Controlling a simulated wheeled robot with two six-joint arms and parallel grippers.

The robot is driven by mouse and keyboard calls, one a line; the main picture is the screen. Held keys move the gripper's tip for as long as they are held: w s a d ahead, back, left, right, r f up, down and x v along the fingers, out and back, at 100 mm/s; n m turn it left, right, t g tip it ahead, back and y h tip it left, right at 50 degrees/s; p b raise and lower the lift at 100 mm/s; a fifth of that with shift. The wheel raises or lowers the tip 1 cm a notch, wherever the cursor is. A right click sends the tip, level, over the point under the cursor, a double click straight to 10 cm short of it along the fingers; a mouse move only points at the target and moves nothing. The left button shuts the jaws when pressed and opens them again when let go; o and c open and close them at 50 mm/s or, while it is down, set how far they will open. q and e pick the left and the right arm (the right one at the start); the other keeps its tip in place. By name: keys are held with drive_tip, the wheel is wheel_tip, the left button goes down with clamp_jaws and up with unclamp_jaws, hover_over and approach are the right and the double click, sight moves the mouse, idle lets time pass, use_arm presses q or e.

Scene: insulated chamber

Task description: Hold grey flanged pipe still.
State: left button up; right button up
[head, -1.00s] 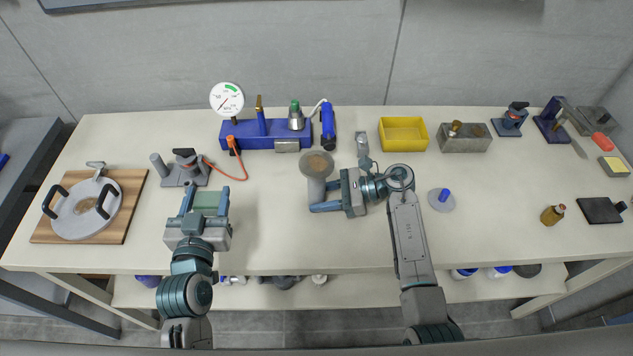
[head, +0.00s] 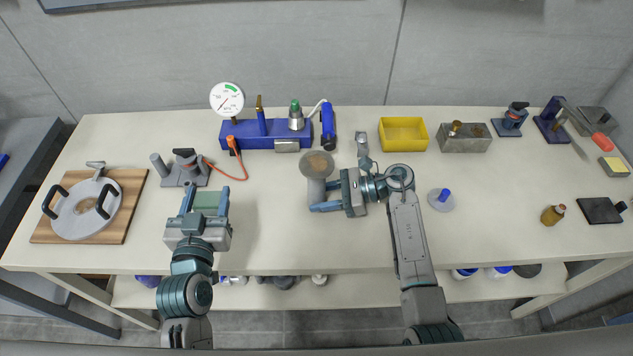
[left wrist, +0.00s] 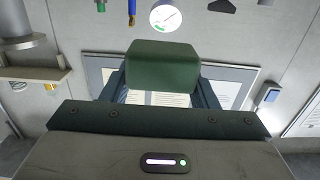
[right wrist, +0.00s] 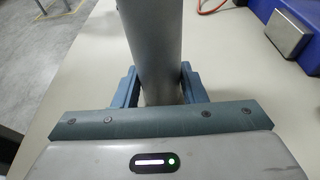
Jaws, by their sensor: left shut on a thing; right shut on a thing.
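The grey flanged pipe (head: 316,188) stands upright on the bench near the middle, with its wide round flange on top. My right gripper (head: 322,196) is shut around the pipe's body below the flange. In the right wrist view the pipe (right wrist: 155,45) rises between the two fingers; its upper end is out of that view. My left gripper (head: 206,192) is shut on a dark green block (head: 209,201), left of the pipe. The block also shows between the fingers in the left wrist view (left wrist: 162,66).
A blue manifold (head: 250,136) with a gauge (head: 227,99) stands behind the pipe. A yellow bin (head: 403,133) and a grey block (head: 465,139) are at back right. The front middle of the bench (head: 270,235) is clear.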

drive_tip(key=shift+c, duration=0.6)
use_arm(q)
drive_tip(key=shift+f, duration=0.2)
use_arm(e)
drive_tip(key=shift+f, duration=0.2)
idle(0.7)
